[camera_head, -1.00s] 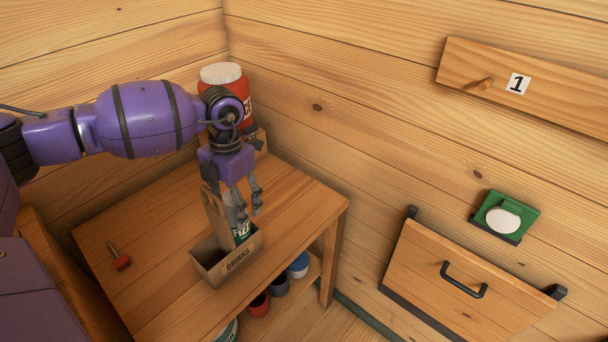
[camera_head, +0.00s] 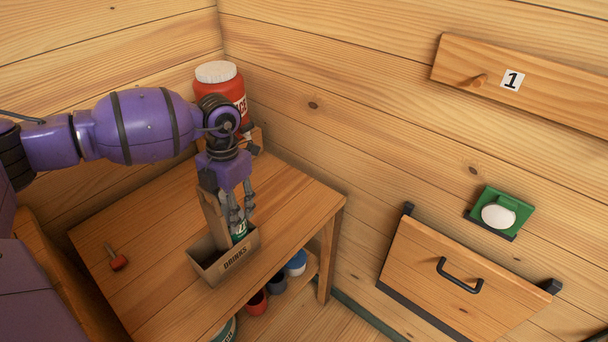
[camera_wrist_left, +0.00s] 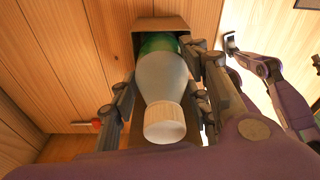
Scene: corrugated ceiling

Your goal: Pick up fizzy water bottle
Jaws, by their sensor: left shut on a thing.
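The fizzy water bottle (camera_wrist_left: 162,90) has a pale cap, a whitish upper part and a green lower part. It stands in the cardboard drinks carrier (camera_head: 208,271) on the wooden table, and its green label (camera_head: 240,228) shows just above the rim in the head view. My left gripper (camera_head: 236,222) reaches down from above beside the carrier's upright handle. Its fingers are shut on the bottle from both sides, below the cap. The bottle's base is hidden inside the carrier. My right gripper is not identifiable in either view.
A red jar with a white lid (camera_head: 222,88) stands in the back corner, behind my arm. A small red-headed peg (camera_head: 118,262) lies on the table's left. Cups sit on the lower shelf. A handled drawer (camera_head: 455,270) is on the right wall.

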